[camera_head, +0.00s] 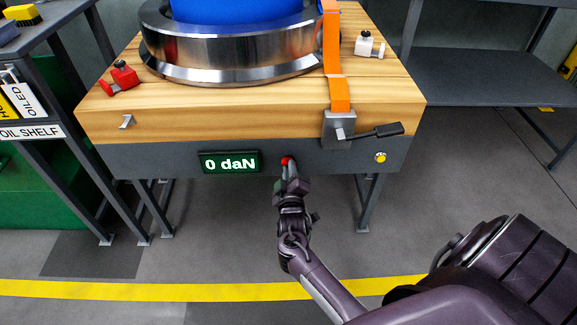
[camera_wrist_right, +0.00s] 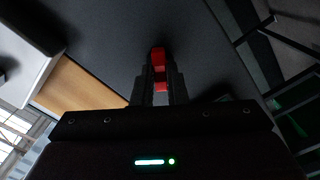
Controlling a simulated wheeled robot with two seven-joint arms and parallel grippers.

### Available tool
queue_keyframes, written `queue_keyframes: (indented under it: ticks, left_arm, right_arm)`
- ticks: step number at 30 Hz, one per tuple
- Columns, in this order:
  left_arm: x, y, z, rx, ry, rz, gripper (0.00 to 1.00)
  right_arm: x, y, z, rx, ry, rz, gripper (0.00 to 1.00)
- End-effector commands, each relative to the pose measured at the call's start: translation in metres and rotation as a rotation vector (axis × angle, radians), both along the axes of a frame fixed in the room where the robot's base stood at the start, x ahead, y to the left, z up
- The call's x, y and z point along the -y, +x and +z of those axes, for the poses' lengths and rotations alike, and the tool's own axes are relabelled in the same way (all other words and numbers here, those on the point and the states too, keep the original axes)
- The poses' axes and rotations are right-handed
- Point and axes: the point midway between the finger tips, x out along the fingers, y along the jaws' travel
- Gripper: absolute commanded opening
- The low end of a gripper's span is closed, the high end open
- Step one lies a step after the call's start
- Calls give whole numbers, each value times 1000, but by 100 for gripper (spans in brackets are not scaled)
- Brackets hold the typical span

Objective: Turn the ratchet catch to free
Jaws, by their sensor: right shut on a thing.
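A small red catch (camera_head: 287,160) sits on the grey front panel of the bench, right of the "0 daN" display. My right gripper (camera_head: 289,175) is shut on it from the front. In the right wrist view the red catch (camera_wrist_right: 158,57) shows between the two dark fingers, against the grey panel. Its lower part is partly hidden by the fingers. The metal ratchet (camera_head: 338,127) with a dark handle (camera_head: 375,132) sits at the bench's front edge, on the orange strap (camera_head: 333,60). My left gripper is not in view.
A blue-topped steel wheel (camera_head: 235,50) rests on the wooden bench top (camera_head: 210,110). The display (camera_head: 230,162) reads 0 daN. A yellow button (camera_head: 380,157) is at the panel's right. A red clamp-like piece (camera_head: 121,77) and a white one (camera_head: 369,45) stand on top.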

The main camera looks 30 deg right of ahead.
Motion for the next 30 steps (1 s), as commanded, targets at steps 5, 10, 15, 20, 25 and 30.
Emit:
queue_keyframes:
  ticks: [5,10,15,20,25,30]
  left_arm:
    - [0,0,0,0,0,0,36]
    - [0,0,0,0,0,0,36]
    - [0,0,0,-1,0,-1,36]
    - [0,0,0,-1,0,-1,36]
    - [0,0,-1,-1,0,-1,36]
    - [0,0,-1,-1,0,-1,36]
  right_arm:
    - [0,-1,-1,76,128,-1,0]
    - [0,-1,-1,78,132,0,0]
    - [-1,-1,-1,114,193,-1,0]
    - [-1,-1,-1,235,390,-2,0]
    - [-1,-1,-1,288,473,-1,0]
    - [-1,-1,-1,286,472,0,0]
